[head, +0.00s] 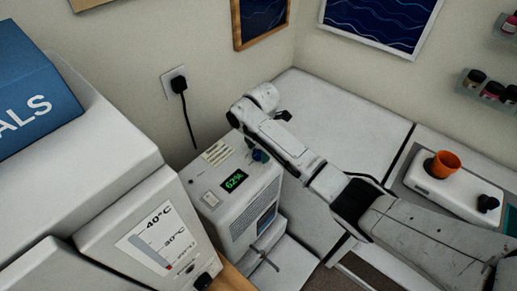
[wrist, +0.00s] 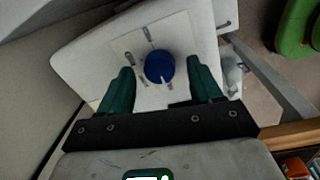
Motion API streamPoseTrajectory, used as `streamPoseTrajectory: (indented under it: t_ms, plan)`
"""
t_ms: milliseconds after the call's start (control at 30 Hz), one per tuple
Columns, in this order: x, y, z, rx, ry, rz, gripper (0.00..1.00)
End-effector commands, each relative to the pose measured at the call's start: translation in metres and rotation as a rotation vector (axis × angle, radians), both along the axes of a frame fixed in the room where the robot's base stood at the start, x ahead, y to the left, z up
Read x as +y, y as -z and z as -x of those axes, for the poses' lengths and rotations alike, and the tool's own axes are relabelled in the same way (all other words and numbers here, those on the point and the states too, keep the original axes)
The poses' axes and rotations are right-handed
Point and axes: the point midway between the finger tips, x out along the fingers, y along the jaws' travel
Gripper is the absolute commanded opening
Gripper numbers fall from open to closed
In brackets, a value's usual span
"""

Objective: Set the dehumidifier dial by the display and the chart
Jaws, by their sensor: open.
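The white dehumidifier (head: 245,209) stands below my arm in the head view. Its display (head: 234,180) reads what looks like 62% in green. The blue dial (wrist: 159,67) sits on a pale plate (wrist: 180,30) with dark marks around it in the wrist view. A pale pointer mark on the dial faces the bottom of that view, slightly right. The dial also shows dark in the head view (head: 260,156). My gripper (wrist: 160,68) is open, its two green fingers on either side of the dial. Contact cannot be told. I cannot make out a humidity chart.
A white box with a temperature scale (head: 157,239) stands left of the dehumidifier. A blue box (head: 35,100) lies at the far left. An orange cup (head: 445,163) stands on a white device (head: 455,192) at right. A black plug (head: 178,84) is in the wall socket.

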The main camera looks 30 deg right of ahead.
Motion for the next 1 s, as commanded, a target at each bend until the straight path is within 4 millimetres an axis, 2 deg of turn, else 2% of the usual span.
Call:
streamPoseTrajectory:
  t_ms: [167, 400, 1000]
  plan:
    - [-0.0001, 0.0087, -0.0004, 0.000, 0.000, 0.000, 0.65]
    - [0.0001, 0.0094, -0.0006, -0.001, 0.000, 0.000, 0.65]
    - [0.0000, 0.0090, -0.0006, -0.001, 0.000, 0.000, 0.09]
